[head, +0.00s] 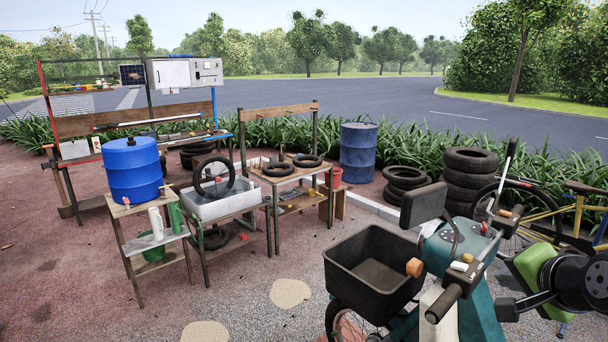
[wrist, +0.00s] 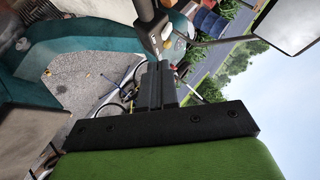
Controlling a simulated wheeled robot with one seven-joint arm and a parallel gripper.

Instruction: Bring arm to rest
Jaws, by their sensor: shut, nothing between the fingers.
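My gripper (wrist: 158,82) shows in the wrist view as two dark fingers close together in front of a black bar and a green body. The fingers are shut, with nothing between them. In the head view my gripper (head: 510,308) and part of my arm are at the lower right, beside the teal scooter (head: 462,262). In the wrist view the scooter's teal body (wrist: 88,62) is left of the fingers, and a dark handlebar grip (wrist: 150,22) lies just beyond the fingertips. I cannot tell the exact gap between them.
The scooter carries a black basket (head: 375,268) and a mirror (head: 423,205). A yellow bicycle (head: 560,212) and stacked tyres (head: 470,178) stand behind. Workbenches with a blue drum (head: 134,172) are at the left. Paved ground before them is clear.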

